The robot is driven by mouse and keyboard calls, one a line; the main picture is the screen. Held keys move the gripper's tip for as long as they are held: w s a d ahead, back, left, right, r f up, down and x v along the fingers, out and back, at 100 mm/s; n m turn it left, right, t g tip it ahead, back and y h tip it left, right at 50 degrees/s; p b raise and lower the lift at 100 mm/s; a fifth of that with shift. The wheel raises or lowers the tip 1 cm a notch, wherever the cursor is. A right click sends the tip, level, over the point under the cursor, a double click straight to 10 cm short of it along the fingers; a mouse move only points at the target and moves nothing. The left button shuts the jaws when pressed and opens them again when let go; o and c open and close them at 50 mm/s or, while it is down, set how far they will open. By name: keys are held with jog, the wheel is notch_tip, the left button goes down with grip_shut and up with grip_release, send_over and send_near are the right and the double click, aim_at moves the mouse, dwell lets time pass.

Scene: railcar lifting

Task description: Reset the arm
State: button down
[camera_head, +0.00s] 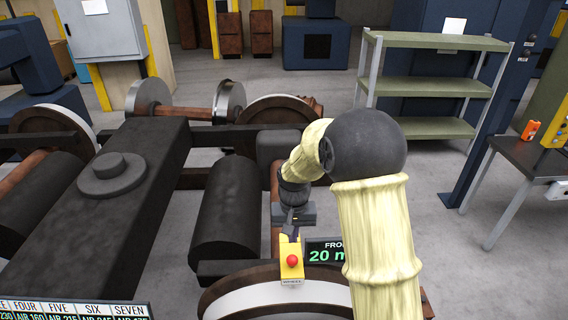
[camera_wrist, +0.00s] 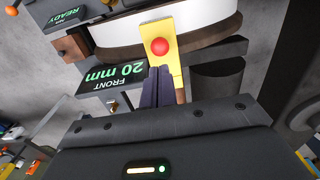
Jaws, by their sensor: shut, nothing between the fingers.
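My arm reaches forward in the head view, with my gripper (camera_head: 292,222) low over the railcar bogie (camera_head: 130,190). The gripper is shut and empty. Its fingers also show in the wrist view (camera_wrist: 158,84), pressed together just short of a yellow box (camera_wrist: 162,45) with a red button (camera_wrist: 159,46). In the head view the yellow box (camera_head: 291,262) sits by the near wheel, just below the fingertips. I cannot tell whether the fingertips touch the box. A display reading "FRONT 20 mm" (camera_wrist: 115,74) stands beside the box; in the head view my arm partly covers it.
A display panel with numbered columns (camera_head: 75,310) is at the lower left. An empty green shelf (camera_head: 430,85) stands at the back right. A dark table (camera_head: 520,155) with an orange item (camera_head: 531,130) is at the right. Grey floor lies open between shelf and bogie.

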jog(key=s+d+t+b, duration=0.1)
jog(key=s+d+b, duration=0.2)
jog(key=s+d, duration=0.2)
jog(key=s+d+t+b, duration=0.1)
jog(key=s+d+b, duration=0.2)
jog(key=s, duration=0.9)
jog(key=shift+s+d+f+t+b, duration=0.15)
jog(key=shift+d+f+t+b, duration=0.25)
jog(key=shift+d, duration=0.85)
